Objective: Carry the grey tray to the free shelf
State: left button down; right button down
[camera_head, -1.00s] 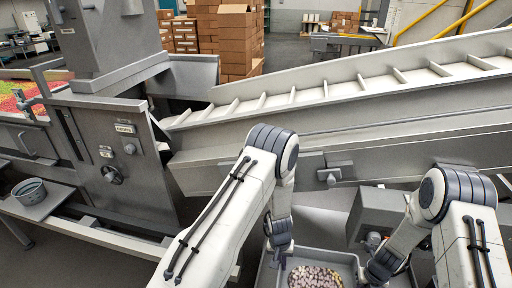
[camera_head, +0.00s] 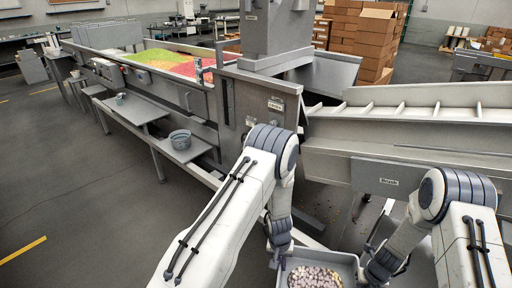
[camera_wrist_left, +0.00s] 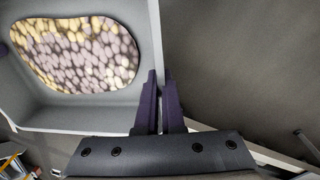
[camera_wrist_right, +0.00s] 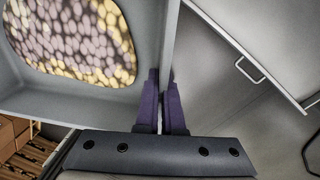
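The grey tray (camera_head: 340,258) holds a patch of pale and brownish candies (camera_head: 314,277) and sits in front of me at the bottom of the head view. My left gripper (camera_wrist_left: 160,105) is shut on one side wall of the tray. My right gripper (camera_wrist_right: 162,105) is shut on the opposite side wall. In the head view the left gripper (camera_head: 279,258) shows at the tray's left rim. A grey shelf (camera_head: 140,109) along the machine's side looks mostly bare.
The drum machine (camera_head: 262,105) and its ribbed chute (camera_head: 420,135) stand ahead and to the right. A trough of green and red candies (camera_head: 165,60) runs back left. Open floor (camera_head: 80,200) lies to the left. Cardboard boxes (camera_head: 365,40) stand behind.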

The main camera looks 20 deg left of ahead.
aim_at(143, 114)
jog(key=u, duration=1.05)
jog(key=i, duration=1)
jog(key=u, duration=1.2)
jog(key=i, duration=1.05)
jog(key=u, duration=0.4)
jog(key=i, duration=2.1)
jog(key=z, duration=0.6)
jog(key=i, duration=1.05)
jog(key=z, duration=1)
jog(key=i, duration=0.8)
jog(key=z, duration=0.5)
